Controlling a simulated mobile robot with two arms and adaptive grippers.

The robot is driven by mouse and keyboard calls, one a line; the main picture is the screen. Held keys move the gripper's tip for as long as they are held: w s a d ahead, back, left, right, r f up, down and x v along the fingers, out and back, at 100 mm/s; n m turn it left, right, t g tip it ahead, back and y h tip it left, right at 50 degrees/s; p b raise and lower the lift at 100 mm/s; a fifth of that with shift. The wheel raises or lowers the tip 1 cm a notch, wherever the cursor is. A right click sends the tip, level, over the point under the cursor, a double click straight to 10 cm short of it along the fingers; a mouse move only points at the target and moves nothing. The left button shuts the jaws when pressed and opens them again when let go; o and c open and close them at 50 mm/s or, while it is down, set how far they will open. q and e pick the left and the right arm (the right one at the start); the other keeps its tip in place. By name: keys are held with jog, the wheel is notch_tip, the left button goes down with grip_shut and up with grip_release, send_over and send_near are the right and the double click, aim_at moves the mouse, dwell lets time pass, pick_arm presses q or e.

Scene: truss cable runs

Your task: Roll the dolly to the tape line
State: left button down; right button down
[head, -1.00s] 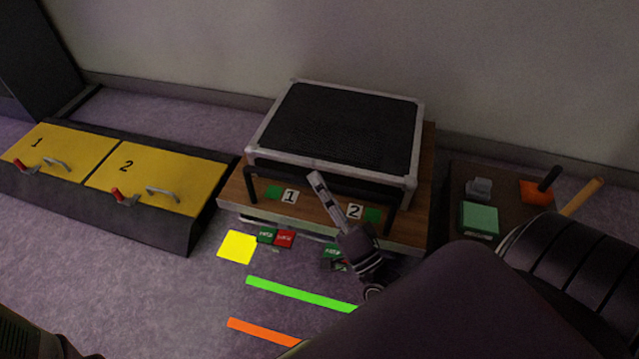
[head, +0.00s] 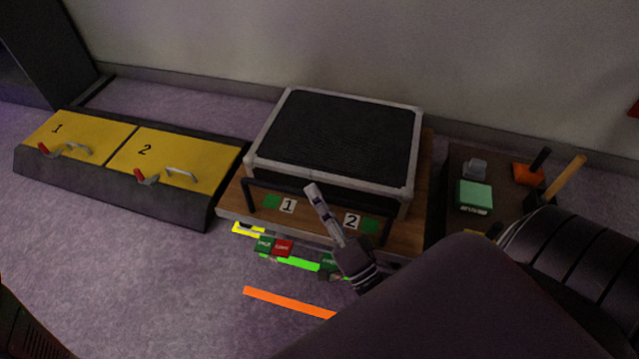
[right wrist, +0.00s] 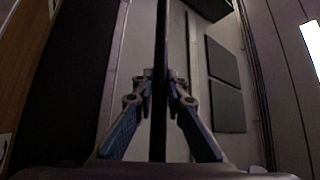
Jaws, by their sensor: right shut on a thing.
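The dolly (head: 228,205) is a low wooden platform carrying a large black case (head: 335,135) with silver edges. A black handle bar (head: 275,187) crosses its front above labels 1 and 2. My right gripper (head: 316,195) is shut on this bar. In the right wrist view the dark bar (right wrist: 160,120) runs between the fingers (right wrist: 160,80). Green tape (head: 300,263) lies on the floor close to the dolly's front edge, partly hidden by small green and red tags (head: 274,246). Orange tape (head: 288,302) lies nearer to me. My left gripper is out of view.
A yellow floor patch (head: 248,229) is mostly hidden at the dolly's front left. A ramp-like dark unit with yellow lids 1 and 2 (head: 165,160) stands left. A dark tray (head: 452,180) with tools stands right.

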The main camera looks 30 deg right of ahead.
jog(key=shift+s+a, duration=0.4)
jog(key=c, duration=2)
grip_release()
jog(key=shift+o, duration=0.2)
